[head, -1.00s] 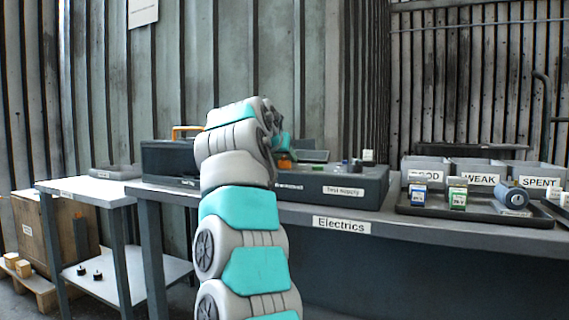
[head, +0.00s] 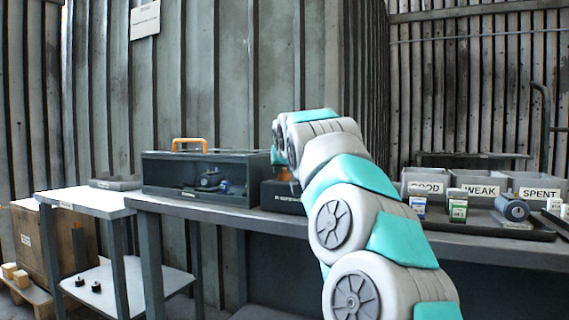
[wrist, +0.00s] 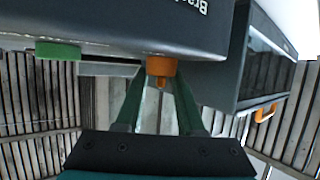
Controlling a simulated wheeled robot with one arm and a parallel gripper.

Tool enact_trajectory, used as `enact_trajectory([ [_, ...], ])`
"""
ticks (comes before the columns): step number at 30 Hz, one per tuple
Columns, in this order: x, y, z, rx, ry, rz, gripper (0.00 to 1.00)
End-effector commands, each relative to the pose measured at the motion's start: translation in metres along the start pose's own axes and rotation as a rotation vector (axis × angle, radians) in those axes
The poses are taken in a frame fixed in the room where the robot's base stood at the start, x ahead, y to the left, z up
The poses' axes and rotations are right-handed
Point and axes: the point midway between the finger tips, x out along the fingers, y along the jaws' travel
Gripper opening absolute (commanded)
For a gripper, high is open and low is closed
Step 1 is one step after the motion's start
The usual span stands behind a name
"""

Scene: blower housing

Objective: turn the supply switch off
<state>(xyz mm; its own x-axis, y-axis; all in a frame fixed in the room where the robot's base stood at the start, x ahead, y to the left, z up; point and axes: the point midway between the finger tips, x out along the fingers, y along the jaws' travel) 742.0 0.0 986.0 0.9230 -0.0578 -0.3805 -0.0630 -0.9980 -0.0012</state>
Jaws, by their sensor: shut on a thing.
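My gripper (wrist: 161,76) is at the front of a dark box (wrist: 120,30) in the wrist view, which looks upside down. Its two green fingers are closed around an orange knob-like part (wrist: 162,66) on the box's edge. A green part (wrist: 57,50) sticks out of the same edge to the left. Lettering on the box is inverted and cut off, so I cannot confirm which control this is. In the head view my gripper (head: 284,172) is at the left end of the dark supply box (head: 281,198), and my arm hides the rest of it.
A dark case (head: 225,195) with an orange handle stands left of the supply box, close by. A black tray (head: 480,224) with small items and labelled bins (head: 480,188) lies to the right. A white side table (head: 85,197) stands at the left.

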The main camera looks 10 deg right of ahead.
Motion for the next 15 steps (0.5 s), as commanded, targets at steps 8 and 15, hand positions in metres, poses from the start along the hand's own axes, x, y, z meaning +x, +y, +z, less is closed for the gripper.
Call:
enact_trajectory([
  [8, -0.0006, -0.0003, -0.0002, -0.053, -0.015, -0.135, 0.0],
  [15, 0.0003, -0.0005, 0.0017, -0.081, -0.012, -0.198, 0.0],
])
